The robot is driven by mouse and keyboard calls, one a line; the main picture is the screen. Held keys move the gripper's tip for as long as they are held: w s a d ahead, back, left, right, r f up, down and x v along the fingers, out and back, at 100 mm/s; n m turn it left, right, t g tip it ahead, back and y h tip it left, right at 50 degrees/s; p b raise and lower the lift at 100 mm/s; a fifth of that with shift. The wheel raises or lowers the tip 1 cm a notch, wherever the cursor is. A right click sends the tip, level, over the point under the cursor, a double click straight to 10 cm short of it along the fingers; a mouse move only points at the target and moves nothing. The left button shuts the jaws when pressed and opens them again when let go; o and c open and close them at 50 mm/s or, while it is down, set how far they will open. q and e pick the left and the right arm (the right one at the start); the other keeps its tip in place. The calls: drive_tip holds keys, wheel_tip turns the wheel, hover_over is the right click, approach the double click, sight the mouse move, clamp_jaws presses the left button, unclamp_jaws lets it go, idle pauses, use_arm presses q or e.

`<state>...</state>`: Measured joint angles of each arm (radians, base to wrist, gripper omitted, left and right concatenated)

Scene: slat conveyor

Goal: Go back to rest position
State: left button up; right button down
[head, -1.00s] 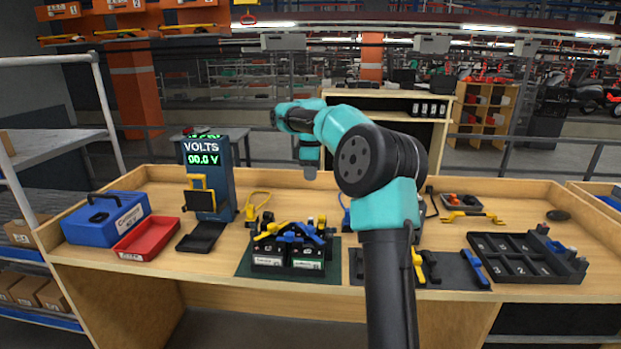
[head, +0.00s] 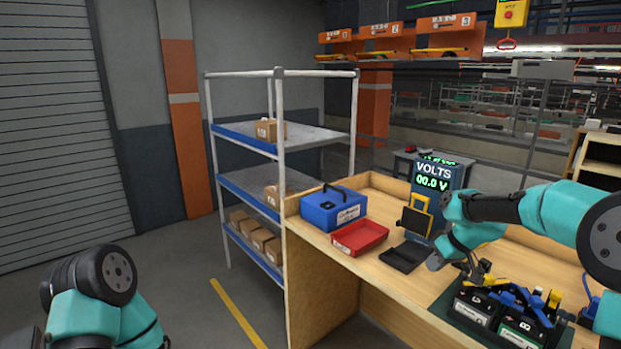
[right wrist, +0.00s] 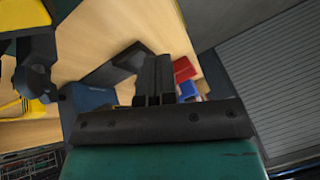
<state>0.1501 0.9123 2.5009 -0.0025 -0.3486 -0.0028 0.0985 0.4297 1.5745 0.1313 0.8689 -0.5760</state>
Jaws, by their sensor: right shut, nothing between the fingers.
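My right arm comes in from the right in the head view and reaches over the workbench (head: 335,262). Its gripper (head: 436,262) is small there, pointing down between the black tray (head: 404,256) and the batteries (head: 490,315). In the right wrist view its fingers (right wrist: 154,80) are shut together with nothing between them. Part of my left arm shows at the lower left of the head view, beside the bench; its gripper is out of view.
The voltmeter (head: 437,192) stands behind my right gripper. A red tray (head: 360,238) and a blue toolbox (head: 334,208) are to its left. A metal shelf rack (head: 282,150) with cartons stands left of the bench. The floor in front of the rack is clear.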

drive_tip(key=s+a+f+m, duration=0.2)
drive_tip(key=s+a+f, duration=0.1)
drive_tip(key=a+f, duration=0.55)
drive_tip(key=s+a+f+m, duration=0.25)
drive_tip(key=a+f, duration=0.35)
drive_tip(key=f, duration=0.5)
drive_tip(key=s+f+m+g, duration=0.1)
drive_tip(key=s+f+g, duration=0.1)
drive_tip(key=s+f, duration=1.6)
drive_tip(key=s, duration=0.4)
drive_tip(key=shift+s+d+f+g+h, duration=0.3)
drive_tip(key=shift+s+d+h, duration=0.1)
